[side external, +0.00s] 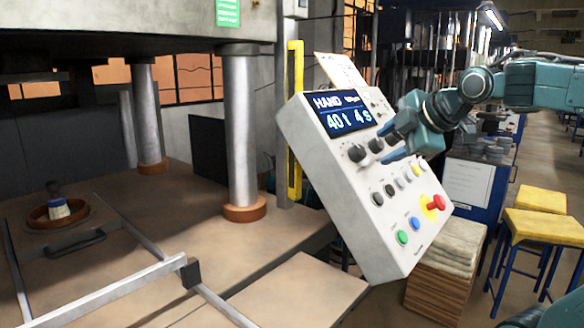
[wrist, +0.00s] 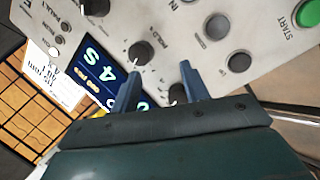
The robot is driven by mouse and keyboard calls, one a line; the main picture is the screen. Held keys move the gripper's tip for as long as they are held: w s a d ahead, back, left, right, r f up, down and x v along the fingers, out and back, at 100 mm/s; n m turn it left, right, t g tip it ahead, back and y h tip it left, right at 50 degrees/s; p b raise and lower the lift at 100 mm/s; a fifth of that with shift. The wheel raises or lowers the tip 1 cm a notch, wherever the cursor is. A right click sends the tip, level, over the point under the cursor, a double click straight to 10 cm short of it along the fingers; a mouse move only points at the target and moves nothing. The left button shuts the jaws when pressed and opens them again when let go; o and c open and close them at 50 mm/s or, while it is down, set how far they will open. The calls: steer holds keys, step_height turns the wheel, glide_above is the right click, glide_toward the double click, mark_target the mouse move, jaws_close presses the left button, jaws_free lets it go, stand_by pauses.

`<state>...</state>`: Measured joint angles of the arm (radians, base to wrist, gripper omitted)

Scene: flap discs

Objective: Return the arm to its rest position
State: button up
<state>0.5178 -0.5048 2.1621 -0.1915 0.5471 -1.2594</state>
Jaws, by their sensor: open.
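My teal arm reaches in from the right in the side external view. My gripper (side external: 386,143) is open at the face of a tilted white control panel (side external: 330,205), near its row of black knobs. In the wrist view my gripper (wrist: 159,78) shows two blue fingers spread apart with nothing held between them. A black knob (wrist: 139,53) lies just beyond the fingertips. I cannot tell whether either finger touches the panel. The display (side external: 345,113) reads 40 t and 4 s.
A red emergency button (side external: 436,203), green button (side external: 402,237) and blue button (side external: 414,223) sit low on the panel. A press with steel columns (side external: 240,130) stands left. Stacked boards (side external: 447,255) and yellow-topped stools (side external: 545,226) stand right.

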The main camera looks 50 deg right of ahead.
steer(key=s+a+f+m, duration=0.1)
steer(key=a+f, duration=0.1)
steer(key=s+a+f+m+g+y, duration=0.1)
steer(key=s+a+f+m, duration=0.1)
steer(key=a, duration=0.1)
steer(key=s+a+f+m+g+y, duration=0.1)
steer(key=s+a+f+m, duration=0.1)
steer(key=a+f, duration=0.1)
steer(key=shift+s+f, duration=0.1)
steer(key=shift+s, duration=0.1)
steer(key=s+a+f+m+g+y, duration=0.1)
steer(key=s+a+f+m+g, duration=0.1)
steer(key=s+a+f+m, duration=0.2)
step_height(320, 180, down, 2)
steer(key=s+m, duration=0.1)
steer(key=s, duration=0.1)
steer(key=shift+s+f+m+g, duration=0.15)
steer(key=shift+s+m+g, duration=0.15)
steer(key=shift+s, duration=0.1)
